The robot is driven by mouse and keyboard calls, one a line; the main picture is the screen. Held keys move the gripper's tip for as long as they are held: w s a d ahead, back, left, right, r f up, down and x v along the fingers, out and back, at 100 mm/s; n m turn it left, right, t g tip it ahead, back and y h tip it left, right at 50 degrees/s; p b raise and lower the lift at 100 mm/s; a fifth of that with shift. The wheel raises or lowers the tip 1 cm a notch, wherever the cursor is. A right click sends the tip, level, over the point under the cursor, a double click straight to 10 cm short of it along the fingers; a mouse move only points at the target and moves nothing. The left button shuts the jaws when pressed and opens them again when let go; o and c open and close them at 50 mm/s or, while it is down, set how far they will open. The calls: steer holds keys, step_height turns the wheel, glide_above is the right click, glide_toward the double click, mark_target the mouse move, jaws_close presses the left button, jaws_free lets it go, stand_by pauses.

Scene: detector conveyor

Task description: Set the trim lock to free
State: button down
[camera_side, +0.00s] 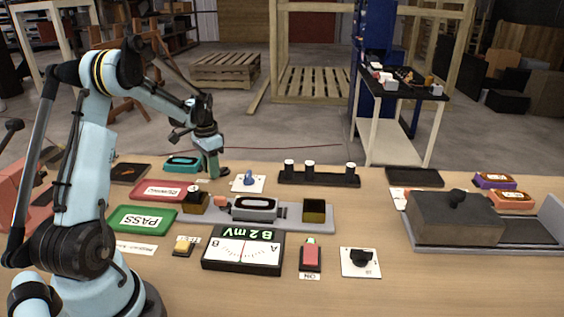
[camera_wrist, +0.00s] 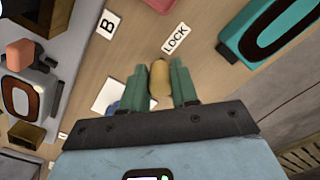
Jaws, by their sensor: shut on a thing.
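The trim lock shows in the wrist view as a tan, rounded knob (camera_wrist: 160,80) beside a white label reading LOCK (camera_wrist: 175,38). My gripper (camera_wrist: 160,88) has one green finger on each side of the knob and is shut on it. In the side view my gripper (camera_side: 212,174) points down at the table near the back, and its fingers hide most of the knob. I cannot tell from these views which setting the lock stands at.
A blue knob on a white plate (camera_side: 248,183) stands close to the right of my gripper. A teal detector (camera_side: 183,162) lies behind left.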

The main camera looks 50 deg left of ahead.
steer(key=n, duration=0.1)
steer(key=w+d+n, duration=0.1)
steer(key=n, duration=0.1)
steer(key=d+n, duration=0.1)
steer(key=n, duration=0.1)
steer(key=shift+w, duration=0.25)
steer(key=shift+w+d+n, duration=0.2)
steer(key=shift+w+n, duration=0.1)
steer(key=shift+n, duration=0.55)
steer(key=shift+w+d+n, duration=0.25)
steer(key=shift+w+n, duration=0.1)
steer(key=shift+n, duration=0.55)
steer(key=shift+w+d+n, duration=0.2)
steer(key=shift+w+n, duration=0.1)
steer(key=shift+n, duration=0.55)
steer(key=shift+w, duration=0.1)
steer(key=c, duration=0.9)
jaws_free()
steer(key=shift+a+r, duration=0.1)
steer(key=shift+r, duration=0.45)
step_height(320, 180, up, 11)
